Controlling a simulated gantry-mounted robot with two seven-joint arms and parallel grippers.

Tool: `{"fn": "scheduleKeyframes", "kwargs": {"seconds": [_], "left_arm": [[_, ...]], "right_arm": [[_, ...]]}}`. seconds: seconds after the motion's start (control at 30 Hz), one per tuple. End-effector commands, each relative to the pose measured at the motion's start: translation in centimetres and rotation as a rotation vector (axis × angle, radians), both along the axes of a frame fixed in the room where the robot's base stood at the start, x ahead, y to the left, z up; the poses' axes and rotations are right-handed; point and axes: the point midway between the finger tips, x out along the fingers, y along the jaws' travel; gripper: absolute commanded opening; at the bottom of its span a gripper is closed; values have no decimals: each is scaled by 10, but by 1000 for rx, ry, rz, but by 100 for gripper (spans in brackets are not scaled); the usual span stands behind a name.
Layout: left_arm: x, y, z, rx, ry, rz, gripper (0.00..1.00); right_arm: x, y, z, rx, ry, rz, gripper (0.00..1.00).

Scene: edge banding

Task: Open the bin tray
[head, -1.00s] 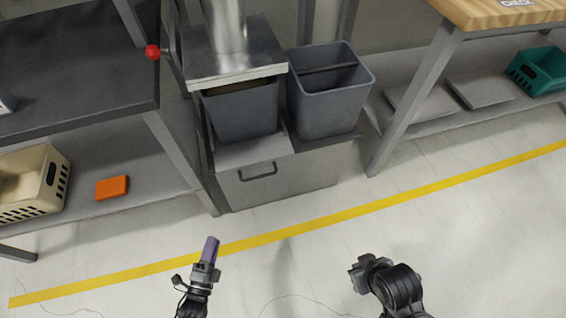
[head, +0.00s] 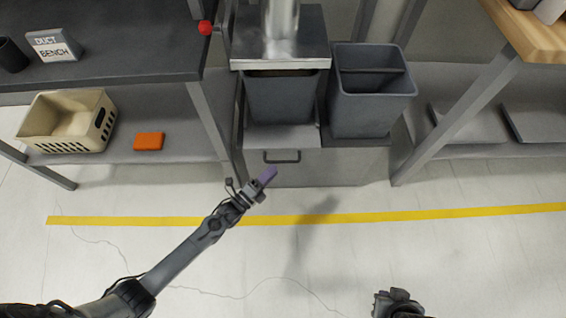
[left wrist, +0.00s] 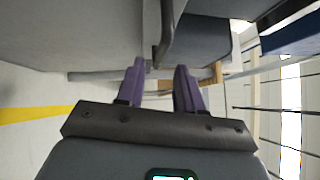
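The bin tray (head: 335,168) is a grey drawer front under two dark bins, with a dark bar handle (head: 282,157). It looks shut. My left gripper (head: 271,172), with purple fingers, is just below and left of the handle in the head view. In the left wrist view its two fingers (left wrist: 160,68) are apart with nothing between them. The handle (left wrist: 164,35) shows beyond the fingertips, roughly in line with the gap; I see no contact. My right gripper (head: 398,299) is at the bottom edge, partly cut off, its fingers not visible.
Two grey bins (head: 371,105) stand above the tray, the left one under a metal chute (head: 281,45). A dark bench (head: 105,68) with a lower shelf is at left. A wooden-topped table (head: 535,30) is at right. The floor in front is clear, with a yellow line (head: 400,215).

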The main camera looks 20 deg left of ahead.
Motion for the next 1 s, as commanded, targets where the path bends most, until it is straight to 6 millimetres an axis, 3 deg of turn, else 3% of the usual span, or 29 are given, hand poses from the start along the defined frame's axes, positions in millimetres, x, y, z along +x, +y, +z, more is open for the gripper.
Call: {"fn": "scheduleKeyframes", "kwargs": {"seconds": [0.2, 0.4, 0.83, 1.0], "left_arm": [[32, -13, 2, -2, -2, 0, 37], [50, -20, 5, -1, -1, 0, 37], [56, -23, 8, -1, 1, 0, 37], [55, -23, 8, -1, 1, 0, 11]], "right_arm": [[0, -1, -19, -6, 1, 3, 0], [-1, -2, -27, -7, 2, 3, 0], [-1, -1, -29, -3, 4, 1, 0], [-1, 0, -29, 0, 3, -1, 0]]}}
